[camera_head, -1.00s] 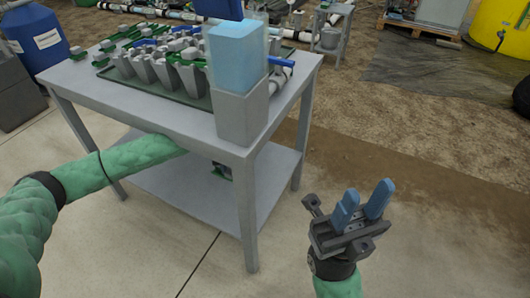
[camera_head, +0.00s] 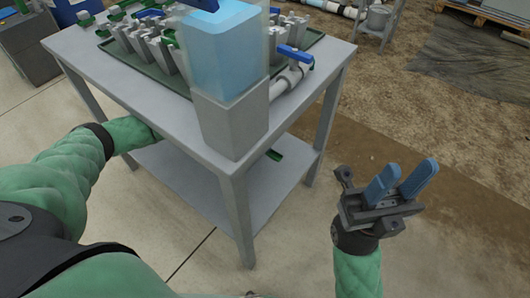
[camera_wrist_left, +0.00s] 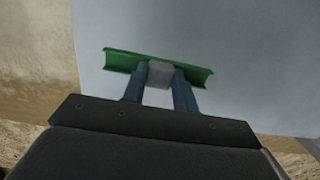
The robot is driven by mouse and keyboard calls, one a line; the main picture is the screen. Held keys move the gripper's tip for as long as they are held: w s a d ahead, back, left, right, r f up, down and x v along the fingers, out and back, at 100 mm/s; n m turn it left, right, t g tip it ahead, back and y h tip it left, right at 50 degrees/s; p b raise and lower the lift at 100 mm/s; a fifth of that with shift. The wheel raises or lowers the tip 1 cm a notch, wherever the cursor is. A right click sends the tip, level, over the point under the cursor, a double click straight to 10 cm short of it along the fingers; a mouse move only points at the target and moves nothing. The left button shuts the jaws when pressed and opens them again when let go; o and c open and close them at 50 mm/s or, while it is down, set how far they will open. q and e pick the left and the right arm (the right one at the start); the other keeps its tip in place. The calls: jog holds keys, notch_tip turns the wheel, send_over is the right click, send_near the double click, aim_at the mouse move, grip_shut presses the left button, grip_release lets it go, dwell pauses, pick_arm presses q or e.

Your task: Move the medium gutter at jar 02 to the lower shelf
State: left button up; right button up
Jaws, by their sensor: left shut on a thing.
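The gutter (camera_wrist_left: 115,60) is a green channel with a grey block at its middle. In the left wrist view my left gripper (camera_wrist_left: 160,88) has its blue fingers shut on that grey block, with the gutter crosswise. The pale surface behind it fills much of that view; I cannot tell whether the gutter touches it. In the head view my left arm reaches under the tabletop, which hides the left gripper. A small green piece (camera_head: 274,155) shows above the grey lower shelf (camera_head: 200,185), perhaps the gutter's end. My right gripper (camera_head: 403,175) is open and empty, right of the table.
The grey table (camera_head: 150,100) carries a dark green tray (camera_head: 150,75) with several grey jars (camera_head: 160,52). A clear tank of blue liquid (camera_head: 228,60) stands on a grey block at the near corner. Table legs (camera_head: 240,215) bound the shelf. Floor around my right gripper is clear.

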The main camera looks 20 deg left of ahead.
pick_arm(q)
jog(key=shift+f+b, duration=0.4)
jog(key=shift+f, duration=2.1)
jog(key=shift+f, duration=0.2)
jog(key=o, duration=1)
jog(key=shift+r, duration=0.1)
jog(key=shift+r, duration=0.1)
